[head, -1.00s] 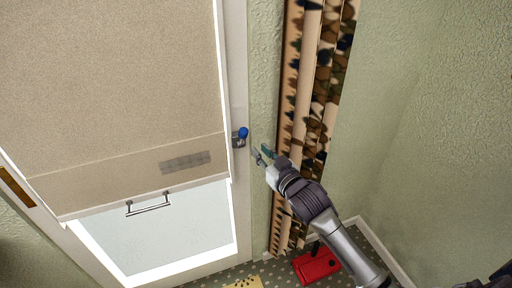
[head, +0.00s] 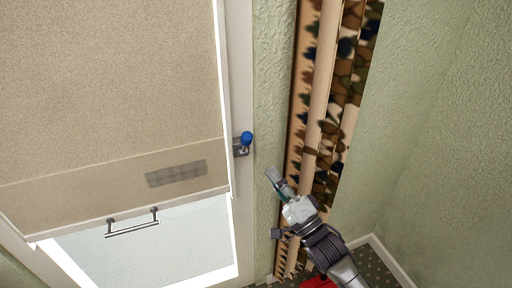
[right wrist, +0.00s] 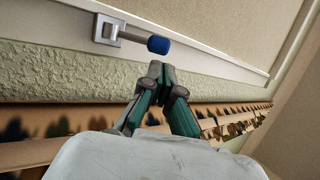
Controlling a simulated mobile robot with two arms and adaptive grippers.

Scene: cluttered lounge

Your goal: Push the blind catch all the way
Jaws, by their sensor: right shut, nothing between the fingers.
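The blind catch (head: 245,139) is a small metal plate and lever with a blue knob, on the white frame at the right edge of the window. It also shows in the right wrist view (right wrist: 158,45), its lever pointing right from a square plate. The beige blind (head: 110,95) hangs partway down, with a bar handle (head: 132,222) at its lower edge. My right gripper (head: 272,176) is shut and empty, below and right of the catch. In the right wrist view its fingertips (right wrist: 161,70) are just below the blue knob, seemingly apart from it. My left gripper is out of view.
A patterned curtain (head: 325,110) hangs right of the window, close behind my right gripper. Green textured wall (head: 430,120) fills the right side. A red object (head: 318,283) lies on the dotted floor at the bottom edge.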

